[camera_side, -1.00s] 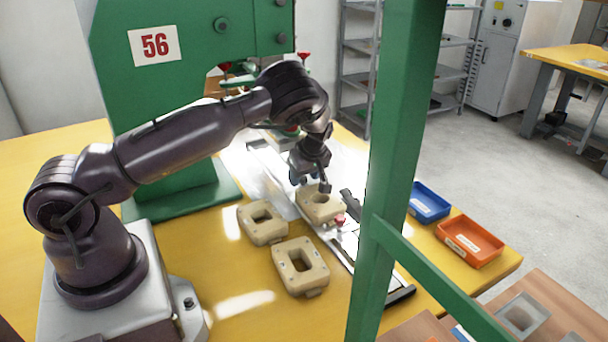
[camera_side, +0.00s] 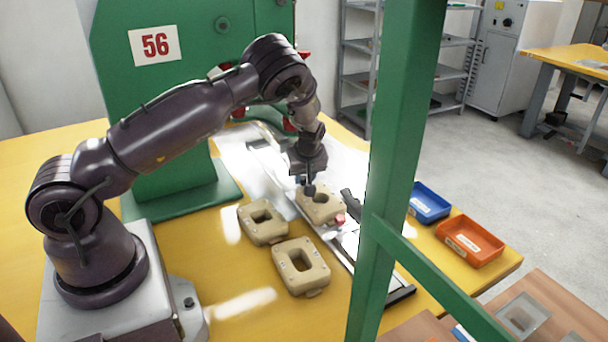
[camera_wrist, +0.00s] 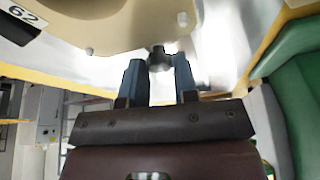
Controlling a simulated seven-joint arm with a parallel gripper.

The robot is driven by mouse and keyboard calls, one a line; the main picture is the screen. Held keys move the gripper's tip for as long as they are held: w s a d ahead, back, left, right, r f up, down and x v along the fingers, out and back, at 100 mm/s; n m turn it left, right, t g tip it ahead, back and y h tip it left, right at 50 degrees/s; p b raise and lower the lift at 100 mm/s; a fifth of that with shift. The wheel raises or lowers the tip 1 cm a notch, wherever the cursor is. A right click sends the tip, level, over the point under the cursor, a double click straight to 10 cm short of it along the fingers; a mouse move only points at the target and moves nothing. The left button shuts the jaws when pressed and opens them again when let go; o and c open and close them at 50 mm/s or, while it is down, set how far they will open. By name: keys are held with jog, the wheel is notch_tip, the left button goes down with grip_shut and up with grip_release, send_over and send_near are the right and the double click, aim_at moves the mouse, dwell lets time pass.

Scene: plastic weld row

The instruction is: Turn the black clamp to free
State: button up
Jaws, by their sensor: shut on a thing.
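My gripper (camera_side: 306,179) is low over the near-left side of a beige block on the metal plate. In the wrist view its two blue fingers (camera_wrist: 158,72) are close around a small dark knob (camera_wrist: 160,57). The knob also shows in the side view (camera_side: 310,190), just under my gripper; it looks like part of the black clamp, but the link is hidden. A black piece (camera_side: 350,201) stands right of the beige block (camera_side: 322,209). A pinkish-red part (camera_side: 340,219) sits at the block's right edge.
Two more beige blocks, one behind (camera_side: 262,221) and one in front (camera_side: 301,267), lie on the yellow table. A green post (camera_side: 393,160) stands close on the right. Blue (camera_side: 430,202) and orange (camera_side: 470,241) bins are beyond it. The green machine (camera_side: 170,110) is behind my arm.

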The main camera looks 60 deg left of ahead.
jog(key=shift+m+t, duration=0.5)
jog(key=shift+m, duration=0.7)
jog(key=shift+s, duration=0.1)
jog(key=o, duration=0.9)
